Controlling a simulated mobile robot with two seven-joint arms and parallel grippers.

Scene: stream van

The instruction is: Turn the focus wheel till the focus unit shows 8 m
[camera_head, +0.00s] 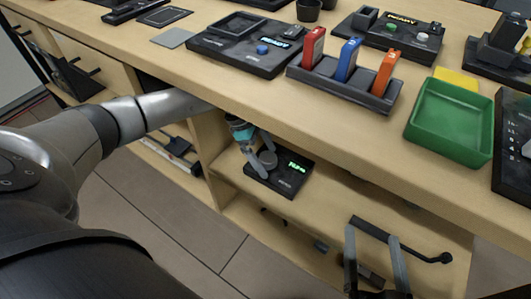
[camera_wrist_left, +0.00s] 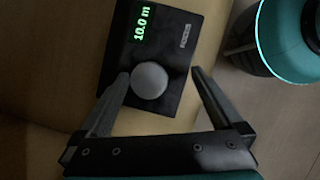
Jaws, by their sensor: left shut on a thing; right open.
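The focus unit (camera_head: 292,186) is a black box on the shelf under the worktop. In the left wrist view the unit (camera_wrist_left: 170,105) has a green display (camera_wrist_left: 142,22) reading 10.0 m. Its round grey focus wheel (camera_wrist_left: 149,80) sits between the fingers of my left gripper (camera_wrist_left: 156,78), which is shut on it. In the head view my left gripper (camera_head: 262,162) reaches under the worktop edge to the unit and partly hides the wheel. My right gripper (camera_head: 373,243) is open and empty, in front of the lower shelf at the lower right.
The worktop above holds a black rack (camera_head: 345,87) with red, blue and orange upright pieces, a green tray (camera_head: 449,123), and several black devices. The worktop's front edge overhangs the shelf. A wooden divider (camera_head: 207,150) stands left of the unit.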

